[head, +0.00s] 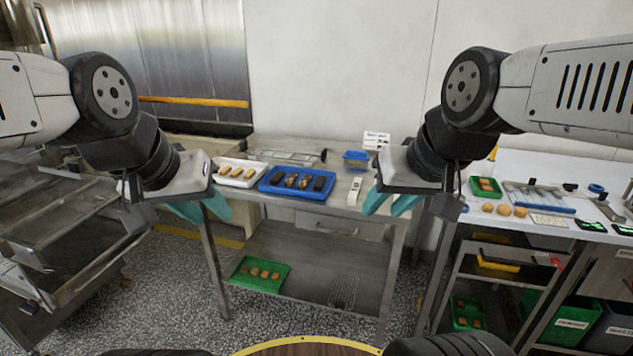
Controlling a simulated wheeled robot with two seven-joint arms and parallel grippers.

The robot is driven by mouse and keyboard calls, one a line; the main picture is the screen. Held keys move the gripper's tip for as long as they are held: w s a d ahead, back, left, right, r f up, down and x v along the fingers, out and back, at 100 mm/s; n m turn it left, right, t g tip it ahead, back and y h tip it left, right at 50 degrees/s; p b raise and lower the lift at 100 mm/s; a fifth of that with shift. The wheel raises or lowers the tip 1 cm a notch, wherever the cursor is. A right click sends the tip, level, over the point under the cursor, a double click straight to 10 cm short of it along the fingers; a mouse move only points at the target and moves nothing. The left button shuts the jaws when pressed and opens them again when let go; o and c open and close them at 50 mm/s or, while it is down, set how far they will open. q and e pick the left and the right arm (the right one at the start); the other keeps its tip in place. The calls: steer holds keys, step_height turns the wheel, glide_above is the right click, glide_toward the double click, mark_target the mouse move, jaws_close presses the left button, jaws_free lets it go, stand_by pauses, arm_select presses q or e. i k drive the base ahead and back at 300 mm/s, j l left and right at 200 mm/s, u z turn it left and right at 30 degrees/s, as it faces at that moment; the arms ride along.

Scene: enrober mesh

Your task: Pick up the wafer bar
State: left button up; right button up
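Several light-brown bars (236,172) lie in a white tray (220,180) at the left of the steel table. Several dark bars, some with lighter patches, lie in a blue tray (318,195) to its right. I cannot tell from this view which single bar is the wafer bar. My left gripper (204,210) hangs in front of the table's left end, its teal fingers apart and nothing seen between them. My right gripper (390,205) hangs by the table's right end, teal fingers apart and empty. Neither gripper appears to touch a bar.
The steel table (338,215) has a lower shelf with a green tray (259,285) of small pieces. A small blue container (355,160) and a sign (376,139) stand at the back right. A white counter (545,185) is at right, a metal rack (60,245) at left.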

mark_target(303, 183)
steer(key=i+j+z, duration=0.1)
steer(key=i+j, duration=0.85)
steer(key=i, duration=0.15)
